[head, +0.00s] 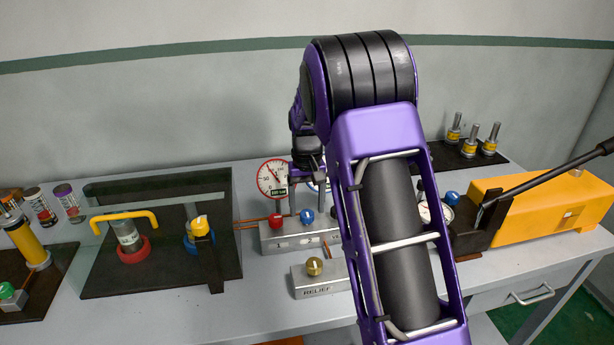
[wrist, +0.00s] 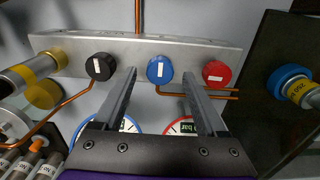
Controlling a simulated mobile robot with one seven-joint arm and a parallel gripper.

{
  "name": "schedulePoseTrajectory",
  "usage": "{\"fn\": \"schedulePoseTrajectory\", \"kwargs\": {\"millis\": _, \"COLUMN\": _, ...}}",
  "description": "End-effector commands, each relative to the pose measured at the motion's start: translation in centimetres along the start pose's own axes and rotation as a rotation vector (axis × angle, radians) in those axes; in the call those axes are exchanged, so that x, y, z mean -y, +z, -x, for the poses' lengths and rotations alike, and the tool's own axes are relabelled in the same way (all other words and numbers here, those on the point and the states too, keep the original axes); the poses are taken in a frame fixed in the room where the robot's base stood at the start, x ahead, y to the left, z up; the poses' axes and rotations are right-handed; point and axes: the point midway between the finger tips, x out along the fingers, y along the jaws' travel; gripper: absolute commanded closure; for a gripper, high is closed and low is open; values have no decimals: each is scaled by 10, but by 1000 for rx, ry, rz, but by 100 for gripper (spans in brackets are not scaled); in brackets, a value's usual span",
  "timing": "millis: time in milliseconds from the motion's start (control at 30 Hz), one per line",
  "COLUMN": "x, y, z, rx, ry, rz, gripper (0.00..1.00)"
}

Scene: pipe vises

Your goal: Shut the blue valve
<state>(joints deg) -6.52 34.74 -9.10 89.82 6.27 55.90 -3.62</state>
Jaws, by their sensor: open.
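The blue valve (head: 307,215) is a round knob on the grey manifold block (head: 290,239), right of the red knob (head: 276,220). In the wrist view the blue valve (wrist: 160,69) sits between the black knob (wrist: 100,66) and the red knob (wrist: 217,75). Its white mark runs up and down the picture, across the block's length; the red knob's mark lies sideways. My gripper (wrist: 160,75) is open, its two fingers on either side of the blue valve with gaps. In the head view my gripper (head: 307,193) is above and behind the knob, partly hidden by my arm.
A pressure gauge (head: 272,179) stands close behind the manifold. A relief block (head: 318,286) with a brass knob (head: 314,266) lies in front. Copper pipes (head: 248,224) run left to a dark panel (head: 160,270). A yellow pump (head: 540,210) with a lever is at right.

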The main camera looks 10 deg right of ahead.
Motion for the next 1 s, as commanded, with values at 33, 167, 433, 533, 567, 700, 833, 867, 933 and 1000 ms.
{"fn": "schedulePoseTrajectory", "kwargs": {"millis": 33, "x": 0, "y": 0, "z": 10, "rx": -3, "ry": 0, "rz": 0, "gripper": 26}}
{"fn": "schedulePoseTrajectory", "kwargs": {"millis": 167, "x": 0, "y": -1, "z": 40, "rx": -5, "ry": 0, "rz": 0, "gripper": 26}}
{"fn": "schedulePoseTrajectory", "kwargs": {"millis": 433, "x": 0, "y": -1, "z": 107, "rx": -5, "ry": 0, "rz": 0, "gripper": 26}}
{"fn": "schedulePoseTrajectory", "kwargs": {"millis": 533, "x": 0, "y": -1, "z": 128, "rx": -4, "ry": 0, "rz": 0, "gripper": 26}}
{"fn": "schedulePoseTrajectory", "kwargs": {"millis": 567, "x": 0, "y": -1, "z": 133, "rx": -4, "ry": 0, "rz": -1, "gripper": 26}}
{"fn": "schedulePoseTrajectory", "kwargs": {"millis": 700, "x": 0, "y": 0, "z": 151, "rx": -2, "ry": 0, "rz": -1, "gripper": 26}}
{"fn": "schedulePoseTrajectory", "kwargs": {"millis": 833, "x": 0, "y": 0, "z": 160, "rx": 0, "ry": 0, "rz": -1, "gripper": 26}}
{"fn": "schedulePoseTrajectory", "kwargs": {"millis": 867, "x": 0, "y": 0, "z": 161, "rx": 0, "ry": 0, "rz": -1, "gripper": 26}}
{"fn": "schedulePoseTrajectory", "kwargs": {"millis": 933, "x": 0, "y": 0, "z": 162, "rx": 0, "ry": 0, "rz": -1, "gripper": 26}}
{"fn": "schedulePoseTrajectory", "kwargs": {"millis": 1000, "x": 0, "y": 0, "z": 162, "rx": 0, "ry": 0, "rz": -1, "gripper": 26}}
